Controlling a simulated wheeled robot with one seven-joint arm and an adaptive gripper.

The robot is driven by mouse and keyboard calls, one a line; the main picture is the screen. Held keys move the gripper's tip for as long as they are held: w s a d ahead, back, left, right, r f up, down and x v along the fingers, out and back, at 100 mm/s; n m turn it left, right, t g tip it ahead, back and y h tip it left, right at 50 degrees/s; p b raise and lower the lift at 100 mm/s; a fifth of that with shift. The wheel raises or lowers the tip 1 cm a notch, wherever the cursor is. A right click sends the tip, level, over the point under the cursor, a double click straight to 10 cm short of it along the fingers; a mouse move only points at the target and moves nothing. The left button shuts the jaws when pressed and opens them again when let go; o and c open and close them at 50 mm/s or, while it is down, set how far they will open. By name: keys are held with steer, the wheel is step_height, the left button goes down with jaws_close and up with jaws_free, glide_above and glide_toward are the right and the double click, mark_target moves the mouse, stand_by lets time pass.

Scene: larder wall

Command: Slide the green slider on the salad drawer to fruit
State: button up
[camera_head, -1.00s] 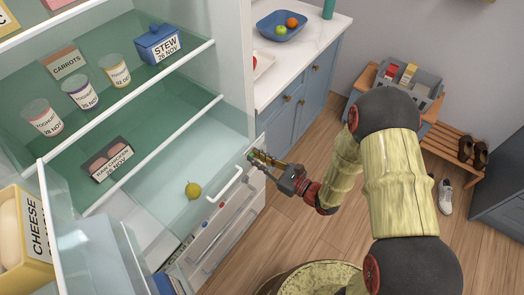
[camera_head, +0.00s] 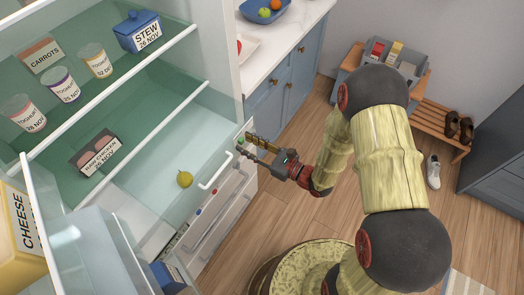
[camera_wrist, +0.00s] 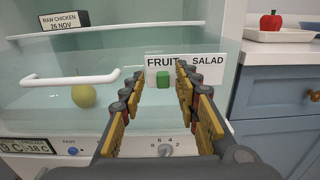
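The salad drawer (camera_wrist: 30,118) is the clear drawer low in the open fridge, with a white bar handle (camera_wrist: 72,79). Its white label plate (camera_wrist: 208,77) reads FRUIT on the left and SALAD on the right. The green slider (camera_wrist: 163,79) sits under the word FRUIT, on the left part of the plate; it also shows in the head view (camera_head: 241,140). My gripper (camera_wrist: 159,72) is open, its fingers pointing at the plate. In the wrist view the slider shows between the fingertips, with a gap on each side. The right finger hides part of the plate.
A pear (camera_head: 184,179) lies behind the drawer front. Below is a control strip with a dial (camera_wrist: 165,150) and a blue knob (camera_wrist: 72,151). The blue cabinet (camera_wrist: 275,95) stands close on the right.

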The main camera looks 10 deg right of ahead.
steer(key=v, duration=1.1)
steer(key=shift+s, duration=0.1)
steer(key=s+a+n+g+h, duration=0.1)
steer(key=s+a+n+g, duration=0.2)
steer(key=s+n+g, duration=1.05)
steer(key=s+d+r+n+t+h, duration=0.2)
steer(key=d+r+n+h, duration=0.6)
steer(key=d+h, duration=0.4)
step_height(320, 180, up, 16)
steer(key=w+n+t+h, duration=0.1)
steer(key=w+n+t, duration=0.1)
steer(key=n+t, duration=0.2)
steer(key=shift+d+t, duration=0.4)
steer(key=shift+t, duration=0.65)
